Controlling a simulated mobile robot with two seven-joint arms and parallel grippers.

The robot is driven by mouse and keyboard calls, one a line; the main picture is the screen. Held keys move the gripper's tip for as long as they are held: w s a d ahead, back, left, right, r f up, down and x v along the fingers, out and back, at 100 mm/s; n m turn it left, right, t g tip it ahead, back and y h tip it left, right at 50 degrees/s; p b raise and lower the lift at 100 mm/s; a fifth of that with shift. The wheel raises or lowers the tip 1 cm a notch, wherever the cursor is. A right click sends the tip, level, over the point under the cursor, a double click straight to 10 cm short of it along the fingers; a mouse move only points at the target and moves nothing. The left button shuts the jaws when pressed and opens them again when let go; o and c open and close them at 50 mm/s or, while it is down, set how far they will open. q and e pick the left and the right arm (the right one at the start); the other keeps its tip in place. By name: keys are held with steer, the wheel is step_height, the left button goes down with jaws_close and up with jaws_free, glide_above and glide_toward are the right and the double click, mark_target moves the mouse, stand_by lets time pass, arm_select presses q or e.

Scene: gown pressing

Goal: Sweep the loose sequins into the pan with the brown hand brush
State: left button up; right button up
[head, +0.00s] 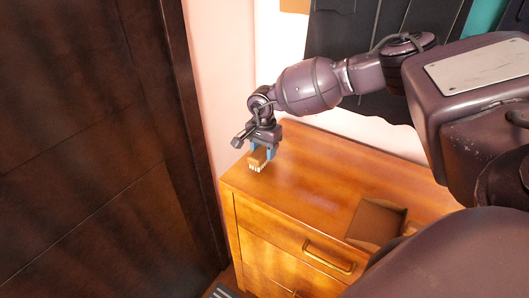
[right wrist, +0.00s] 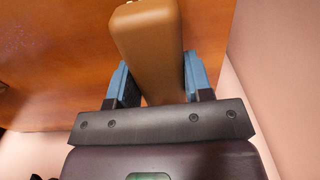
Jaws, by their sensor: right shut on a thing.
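My right gripper (head: 262,151) is shut on the brown hand brush (head: 257,158) above the far left end of the wooden cabinet top. The brush's pale bristles point down close to the top; I cannot tell if they touch it. In the right wrist view the brush's brown block (right wrist: 150,45) sits between the two blue fingers. A brown, open, box-like pan (head: 378,219) lies on the cabinet top near its front edge, to the right. My left gripper is out of view.
The wooden cabinet (head: 310,170) has drawers with a handle (head: 329,257) on its front. A dark brown door or panel (head: 90,150) stands at the left. A pink wall and dark hanging cloth (head: 340,40) are behind. The top between brush and pan looks clear.

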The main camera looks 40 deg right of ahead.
mark_target(263, 148)
steer(key=shift+r+p, duration=0.9)
steer(key=shift+r, duration=1)
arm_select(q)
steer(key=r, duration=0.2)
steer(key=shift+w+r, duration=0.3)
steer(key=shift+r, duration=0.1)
arm_select(e)
steer(key=shift+a, duration=0.1)
